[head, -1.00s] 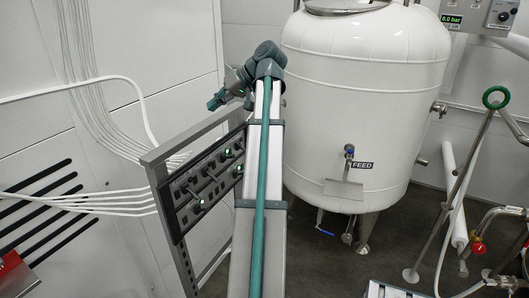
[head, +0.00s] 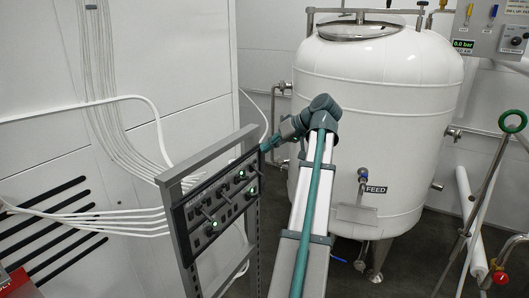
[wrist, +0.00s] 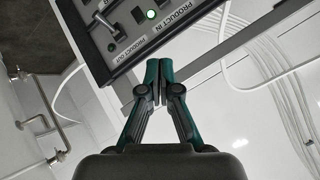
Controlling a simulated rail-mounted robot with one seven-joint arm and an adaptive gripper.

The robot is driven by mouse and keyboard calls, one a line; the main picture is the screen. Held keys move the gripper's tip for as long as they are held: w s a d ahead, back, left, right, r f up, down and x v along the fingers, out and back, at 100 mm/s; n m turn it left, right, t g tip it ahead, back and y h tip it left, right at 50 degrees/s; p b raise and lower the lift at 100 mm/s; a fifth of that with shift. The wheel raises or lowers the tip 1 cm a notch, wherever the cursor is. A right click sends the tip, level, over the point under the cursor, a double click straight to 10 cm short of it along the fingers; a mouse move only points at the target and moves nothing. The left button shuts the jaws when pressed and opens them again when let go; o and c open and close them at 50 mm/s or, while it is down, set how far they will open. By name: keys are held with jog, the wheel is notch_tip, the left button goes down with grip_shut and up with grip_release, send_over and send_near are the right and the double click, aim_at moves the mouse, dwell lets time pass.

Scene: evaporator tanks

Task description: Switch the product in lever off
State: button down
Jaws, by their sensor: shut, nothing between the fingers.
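The dark control panel (head: 222,203) with several small levers and green lamps stands tilted in a grey frame. In the wrist view, its edge carries a white PRODUCT IN label (wrist: 163,28) with a lit green lamp (wrist: 151,14) beside it. A metal lever (wrist: 104,22) stands to the left, near the PRODUCT OUT label; the lever belonging to PRODUCT IN cannot be made out clearly. My gripper (wrist: 158,76) has its teal fingertips together, empty, just below the panel edge in the picture. In the head view, my gripper (head: 266,146) is near the panel's upper right corner.
The white FEED tank (head: 385,120) stands behind and right of my arm. White cables (head: 85,215) run along the wall to the panel's left side. The grey frame (head: 190,170) borders the panel. Wall pipes (wrist: 42,125) show at left in the wrist view.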

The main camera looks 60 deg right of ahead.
aim_at(244, 179)
jog(key=p+x, duration=0.2)
jog(key=x, duration=0.5)
jog(key=shift+w+a+f, duration=0.1)
jog(key=shift+w+f, duration=0.1)
jog(key=shift+w, duration=0.15)
jog(key=shift+s+a+f+p, duration=0.3)
jog(key=shift+a+f+p, duration=0.25)
jog(key=shift+f, duration=0.3)
jog(key=shift+s+a+f+p, duration=0.25)
jog(key=shift+a+f+p, duration=0.3)
jog(key=shift+f, duration=0.35)
jog(key=shift+a+f+b, duration=0.1)
jog(key=shift+f+b, duration=0.1)
jog(key=shift+b, duration=0.35)
